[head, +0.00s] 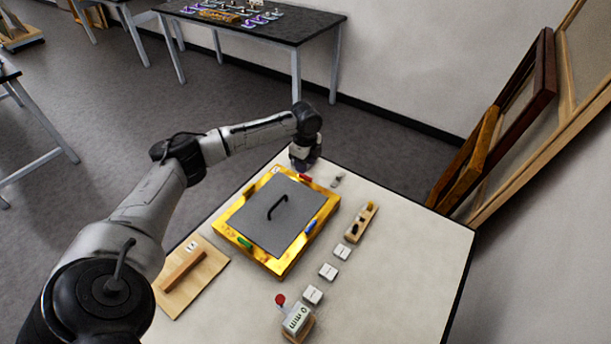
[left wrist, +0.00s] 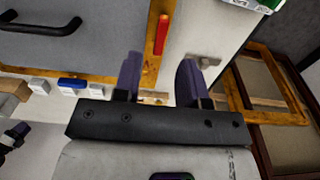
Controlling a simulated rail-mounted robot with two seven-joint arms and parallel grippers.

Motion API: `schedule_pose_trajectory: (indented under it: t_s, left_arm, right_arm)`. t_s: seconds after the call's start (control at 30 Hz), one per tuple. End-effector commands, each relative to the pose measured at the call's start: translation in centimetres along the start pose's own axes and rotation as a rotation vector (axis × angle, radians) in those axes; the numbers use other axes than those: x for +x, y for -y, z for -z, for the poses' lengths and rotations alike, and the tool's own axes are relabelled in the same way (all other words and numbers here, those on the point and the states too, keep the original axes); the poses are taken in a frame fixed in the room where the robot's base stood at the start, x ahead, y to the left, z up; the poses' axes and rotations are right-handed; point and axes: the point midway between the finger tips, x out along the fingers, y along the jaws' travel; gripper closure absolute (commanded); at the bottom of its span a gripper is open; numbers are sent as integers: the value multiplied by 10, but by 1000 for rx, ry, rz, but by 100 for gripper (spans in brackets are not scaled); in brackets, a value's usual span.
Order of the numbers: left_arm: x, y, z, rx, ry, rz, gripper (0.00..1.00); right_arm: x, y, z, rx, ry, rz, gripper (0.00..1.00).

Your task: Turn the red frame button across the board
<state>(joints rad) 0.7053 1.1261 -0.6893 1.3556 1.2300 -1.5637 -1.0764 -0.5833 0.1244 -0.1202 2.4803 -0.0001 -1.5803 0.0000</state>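The red frame button (head: 305,178) is a small red bar on the far right rim of the gilt frame (head: 247,247). The frame lies flat on the table around a grey board (head: 270,216) with a black handle (head: 277,207). The red button also shows in the left wrist view (left wrist: 162,34), lying along the rim. My left gripper (head: 303,158) is at the table's far edge, just beyond the button. In the left wrist view its two purple fingers (left wrist: 160,70) stand apart with nothing between them. The fingertips are apart from the button.
A green button (head: 244,243) and a blue button (head: 310,226) sit on other rims. A small metal piece (head: 337,179) lies right of the red button. A peg holder (head: 361,222) and several white blocks (head: 328,271) line the right.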

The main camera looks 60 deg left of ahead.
Motion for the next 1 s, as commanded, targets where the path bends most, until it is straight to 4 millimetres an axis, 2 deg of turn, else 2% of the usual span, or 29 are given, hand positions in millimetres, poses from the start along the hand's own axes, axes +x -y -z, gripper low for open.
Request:
schedule_pose_trajectory:
  t_s: [0.03,0.2,0.4,0.83,1.0]
  left_arm:
    - [10,0,1,0,-1,-1,62]
    - [34,0,0,-1,0,-2,62]
    - [49,0,0,-1,-1,-1,62]
    - [54,0,0,0,-1,1,62]
    - [54,0,0,0,-1,1,77]
  right_arm:
    - [2,0,-1,-1,0,-1,57]
    - [5,0,-1,-2,-1,-2,57]
    - [7,0,-1,-1,-2,-1,57]
    - [7,2,0,8,-5,5,57]
    - [7,2,0,8,-5,6,57]
